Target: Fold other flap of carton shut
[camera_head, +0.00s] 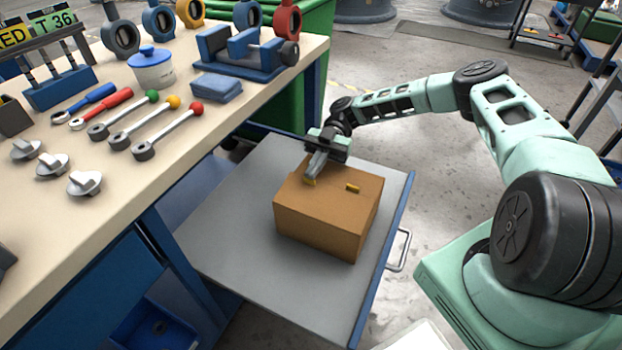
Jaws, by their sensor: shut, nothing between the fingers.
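The brown carton (320,222) sits on a grey pull-out shelf (225,225) beside the workbench. My gripper is shut and points down at the left part of the carton's top, near the back. It appears to touch or nearly touch the top; I cannot tell which. The gripper hides part of the carton's back edge, so the flap seams are not clear.
The workbench (190,90) at left holds several valves, levers with coloured knobs, a blue vice (240,52) and a white pot (152,70). A green bin (312,60) stands behind the shelf. The shelf has a front handle (400,250). Its surface left of the carton is bare.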

